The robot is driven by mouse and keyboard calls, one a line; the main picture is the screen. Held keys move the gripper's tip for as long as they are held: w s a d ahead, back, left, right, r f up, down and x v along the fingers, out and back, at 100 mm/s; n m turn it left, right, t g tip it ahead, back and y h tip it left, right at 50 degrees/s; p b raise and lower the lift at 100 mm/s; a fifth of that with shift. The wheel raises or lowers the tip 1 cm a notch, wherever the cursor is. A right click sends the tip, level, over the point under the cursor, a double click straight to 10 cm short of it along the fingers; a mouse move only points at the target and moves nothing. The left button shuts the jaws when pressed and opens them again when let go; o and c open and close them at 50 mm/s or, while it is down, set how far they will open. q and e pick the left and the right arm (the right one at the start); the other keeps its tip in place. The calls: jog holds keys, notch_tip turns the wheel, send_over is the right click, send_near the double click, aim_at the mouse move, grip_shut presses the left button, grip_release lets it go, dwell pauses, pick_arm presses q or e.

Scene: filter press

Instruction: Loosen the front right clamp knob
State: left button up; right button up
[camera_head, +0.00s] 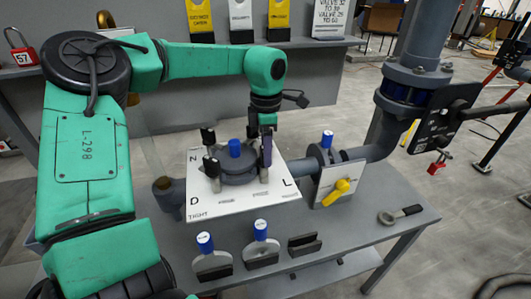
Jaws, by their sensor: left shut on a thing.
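The filter press (237,174) is a dark grey round housing with a blue cap (235,148) on top, standing on a white plate (185,203) marked with letters and "TIGHT". Black clamp knobs stand around it: a back left knob (208,135) and a front left knob (211,166). My left gripper (267,156) points down at the housing's right side, shut on the front right clamp knob, which its fingers mostly hide. How far the knob is turned cannot be seen. My right gripper is out of view.
A grey pipe (378,148) with a yellow-handled valve (341,187) runs right of the housing. Blue-topped parts (205,243) and a black block (304,244) lie along the table's front. A ring-ended tool (400,213) lies at the right. A shelf with yellow tags stands behind.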

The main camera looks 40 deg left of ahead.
pick_arm(q)
jog(key=m, duration=0.3)
jog(key=shift+d+m, duration=0.1)
jog(key=shift+m, duration=0.3)
jog(key=shift+s+m, duration=0.15)
jog(key=shift+m, duration=1.65)
jog(key=o, duration=1.4)
jog(key=shift+c, duration=0.2)
jog(key=shift+d, duration=0.1)
notch_tip(320, 180, up, 14)
jog(key=b, duration=0.1)
jog(key=shift+r, duration=0.25)
